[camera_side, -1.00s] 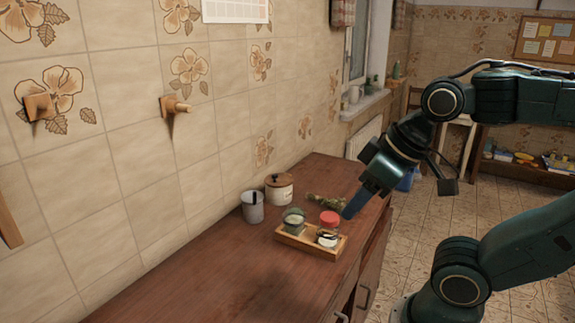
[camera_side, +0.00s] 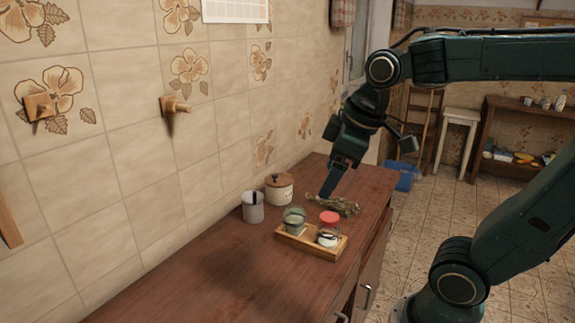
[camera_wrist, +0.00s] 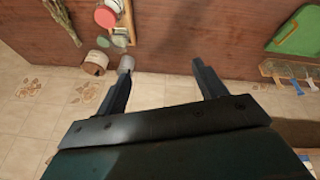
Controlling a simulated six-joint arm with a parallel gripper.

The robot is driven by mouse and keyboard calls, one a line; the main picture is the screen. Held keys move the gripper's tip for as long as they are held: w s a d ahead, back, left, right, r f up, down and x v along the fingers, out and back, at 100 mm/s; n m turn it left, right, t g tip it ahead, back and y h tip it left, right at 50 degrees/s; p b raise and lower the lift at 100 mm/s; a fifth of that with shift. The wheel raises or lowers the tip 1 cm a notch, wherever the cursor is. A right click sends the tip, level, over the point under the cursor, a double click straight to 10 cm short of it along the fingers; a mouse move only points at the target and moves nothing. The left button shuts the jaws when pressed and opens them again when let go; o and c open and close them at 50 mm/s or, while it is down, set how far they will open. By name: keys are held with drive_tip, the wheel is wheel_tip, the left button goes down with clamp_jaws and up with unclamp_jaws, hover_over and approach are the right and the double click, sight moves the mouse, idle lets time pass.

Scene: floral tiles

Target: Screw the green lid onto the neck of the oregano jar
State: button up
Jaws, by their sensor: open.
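The oregano jar (camera_side: 293,227) is a small glass jar with green contents in the wooden tray (camera_side: 321,252). The green lid (camera_side: 294,212) appears at the top of this jar; I cannot tell how it sits on the neck. In the wrist view the lid (camera_wrist: 103,42) is a small green disc left of the tray's end. My gripper (camera_side: 326,192) is above the counter, behind the tray and apart from the jar. In the wrist view its two fingers (camera_wrist: 163,68) are spread with nothing between them.
A red-lidded jar (camera_side: 329,228) stands beside the oregano jar in the tray. A grey cup (camera_side: 253,208) and a brown-lidded canister (camera_side: 279,189) stand near the tiled wall. A dried herb bundle (camera_side: 340,206) lies behind the tray. The counter's near part (camera_side: 210,285) is clear.

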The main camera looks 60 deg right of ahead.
drive_tip(key=w+d+f+n+g, duration=0.2)
drive_tip(key=w+d+f+n, duration=0.25)
drive_tip(key=w+d, duration=0.4)
drive_tip(key=w+d+f+n+g, duration=0.2)
drive_tip(key=w+d+f+n, duration=0.1)
drive_tip(key=w+d+n, duration=0.45)
drive_tip(key=shift+n+g, duration=0.3)
drive_tip(key=shift+n, duration=0.4)
drive_tip(key=shift+w+d+f, duration=0.75)
drive_tip(key=shift+d+f, duration=0.5)
drive_tip(key=shift+f, duration=1.35)
drive_tip(key=shift+w+d+f, duration=0.75)
drive_tip(key=shift+d+f, duration=0.45)
drive_tip(key=shift+f, duration=1.45)
drive_tip(key=shift+w+d+f, duration=0.75)
drive_tip(key=shift+d+f, duration=0.5)
drive_tip(key=shift+f, duration=1.35)
drive_tip(key=shift+w+d+f, duration=0.1)
drive_tip(key=shift+f, duration=2.5)
drive_tip(key=shift+c, duration=0.2)
drive_tip(key=c, duration=1)
